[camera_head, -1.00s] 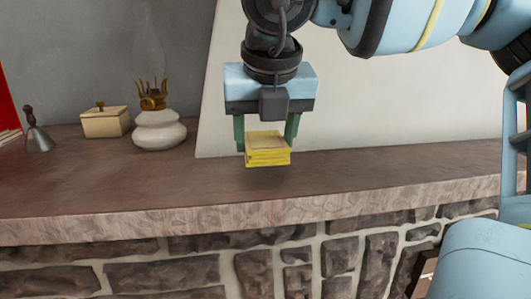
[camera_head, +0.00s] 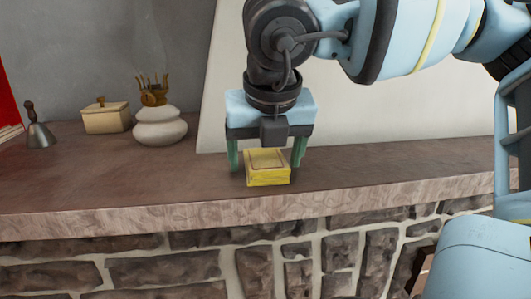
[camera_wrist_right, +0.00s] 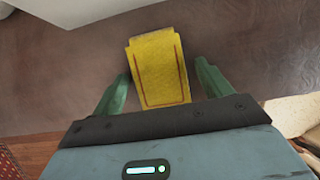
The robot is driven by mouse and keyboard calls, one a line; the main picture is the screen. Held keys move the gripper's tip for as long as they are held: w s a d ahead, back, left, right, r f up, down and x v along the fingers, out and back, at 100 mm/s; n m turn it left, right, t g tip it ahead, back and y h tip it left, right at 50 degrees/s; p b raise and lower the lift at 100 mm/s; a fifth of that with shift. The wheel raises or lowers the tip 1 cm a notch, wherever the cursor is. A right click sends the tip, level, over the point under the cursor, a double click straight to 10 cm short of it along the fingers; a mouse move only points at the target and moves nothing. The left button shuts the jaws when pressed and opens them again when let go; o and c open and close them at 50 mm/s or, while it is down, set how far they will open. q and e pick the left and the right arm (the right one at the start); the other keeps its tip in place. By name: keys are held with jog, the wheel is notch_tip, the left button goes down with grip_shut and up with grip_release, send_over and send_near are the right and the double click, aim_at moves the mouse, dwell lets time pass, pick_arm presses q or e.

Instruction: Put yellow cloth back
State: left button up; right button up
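The folded yellow cloth (camera_head: 268,168) rests on the brown stone ledge (camera_head: 180,190), near its front edge. In the right wrist view the cloth (camera_wrist_right: 160,68) shows a dark red stitched border and lies between the fingers. My right gripper (camera_head: 267,162) points straight down over the cloth. Its green fingers stand apart, one on each side, with a gap to the cloth on both sides. My left gripper is not in view.
On the ledge to the left stand a white round pot with a brass top (camera_head: 158,122), a cream lidded box (camera_head: 106,117) and a grey bell (camera_head: 38,128). A pale panel (camera_head: 400,100) rises behind. The ledge to the right is clear.

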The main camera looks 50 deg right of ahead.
jog(key=shift+s+a+r, duration=0.1)
jog(key=shift+r, duration=0.45)
jog(key=v, duration=1.1)
jog(key=shift+r, duration=0.15)
